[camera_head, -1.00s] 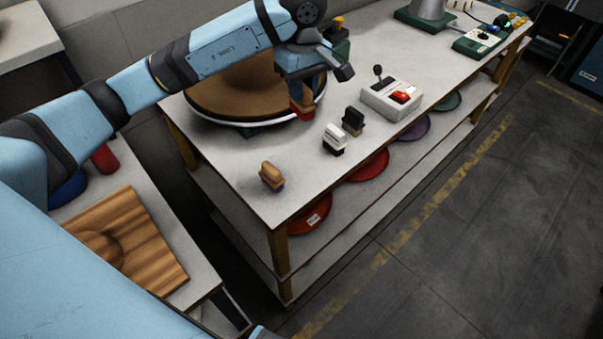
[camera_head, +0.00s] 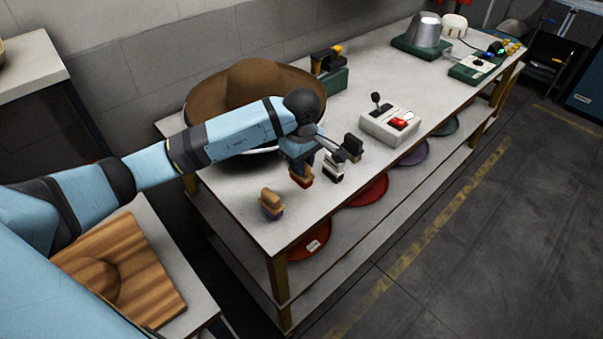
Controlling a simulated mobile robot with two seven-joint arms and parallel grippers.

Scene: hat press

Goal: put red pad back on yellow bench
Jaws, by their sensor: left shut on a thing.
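The yellow bench (camera_head: 308,207) has a pale top and yellow-brown legs. My left gripper (camera_head: 302,166) is over its front part, shut on the red pad (camera_head: 301,180), a small brush-like block with a red lower part. The red pad is upright, low at the bench top, in the gap between a tan pad with a purple base (camera_head: 271,203) and a white pad (camera_head: 333,170). I cannot tell whether it touches the top. The gripper hides the pad's upper part. My right gripper is not in view.
A black pad (camera_head: 353,147) and a grey control box (camera_head: 390,126) with a lever and red switch stand to the right. A large brown hat (camera_head: 240,92) is behind my left arm. Several coloured discs lie on the shelf below.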

